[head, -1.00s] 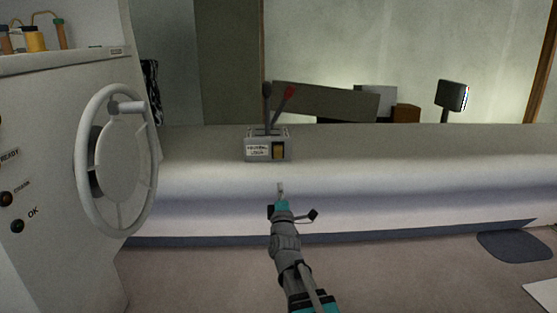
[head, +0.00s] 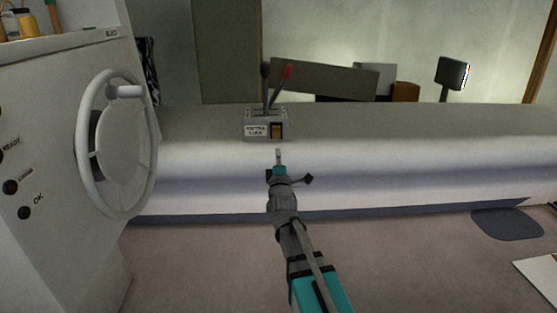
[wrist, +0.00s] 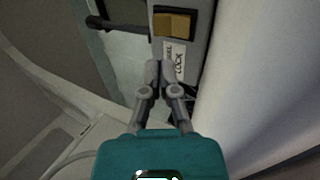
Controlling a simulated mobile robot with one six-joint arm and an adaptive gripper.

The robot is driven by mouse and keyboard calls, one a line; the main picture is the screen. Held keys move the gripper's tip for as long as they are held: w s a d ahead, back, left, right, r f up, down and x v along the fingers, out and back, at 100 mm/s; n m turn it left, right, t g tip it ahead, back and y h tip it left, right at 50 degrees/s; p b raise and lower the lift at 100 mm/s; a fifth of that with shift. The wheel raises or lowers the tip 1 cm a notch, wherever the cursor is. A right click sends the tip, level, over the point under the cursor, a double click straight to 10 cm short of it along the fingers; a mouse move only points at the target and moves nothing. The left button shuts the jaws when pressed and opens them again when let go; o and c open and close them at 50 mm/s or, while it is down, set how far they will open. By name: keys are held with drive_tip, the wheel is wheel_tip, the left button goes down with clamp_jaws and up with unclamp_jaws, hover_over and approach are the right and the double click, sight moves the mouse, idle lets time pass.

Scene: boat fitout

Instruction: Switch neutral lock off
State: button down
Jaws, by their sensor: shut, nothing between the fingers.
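The neutral lock box (head: 266,124) is a grey unit on the ledge, with a white label (head: 256,131) and a yellow-brown rocker switch (head: 277,130) on its front. In the wrist view the switch (wrist: 173,24) sits in a dark frame near the top, beside the label (wrist: 174,62). Two levers, one dark (head: 265,77) and one red-tipped (head: 286,75), rise from the box. My gripper (head: 278,153) is shut and empty, just below and in front of the switch. It also shows in the wrist view (wrist: 158,68), with its tips near the label. I cannot tell whether they touch the box.
A white steering wheel (head: 117,143) stands on the console (head: 60,180) at the left. The ledge (head: 400,125) is clear to the right of the box. A small dark screen (head: 452,72) stands behind the ledge. A dark mat (head: 507,223) lies on the floor.

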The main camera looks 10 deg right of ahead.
sight(277, 128)
drive_tip(key=p+x, duration=0.3)
drive_tip(key=x, duration=0.5)
drive_tip(key=shift+w+r, duration=0.15)
drive_tip(key=shift+w, duration=0.1)
drive_tip(key=shift+r+p, duration=0.1)
drive_tip(key=shift+p, duration=0.35)
drive_tip(key=shift+w+d+r+g+p, duration=0.1)
drive_tip(key=shift+w+r+g+p, duration=0.2)
drive_tip(key=shift+p, duration=0.35)
drive_tip(key=shift+f, duration=0.15)
drive_tip(key=shift+s+f, duration=0.1)
drive_tip(key=shift+s, duration=0.1)
drive_tip(key=shift+s, duration=0.55)
drive_tip(key=s+a+b, duration=0.1)
drive_tip(key=s+a, duration=0.1)
drive_tip(key=s, duration=1)
drive_tip(key=shift+s+a+f, duration=0.15)
drive_tip(key=shift+s+f, duration=0.05)
drive_tip(key=shift+f, duration=0.2)
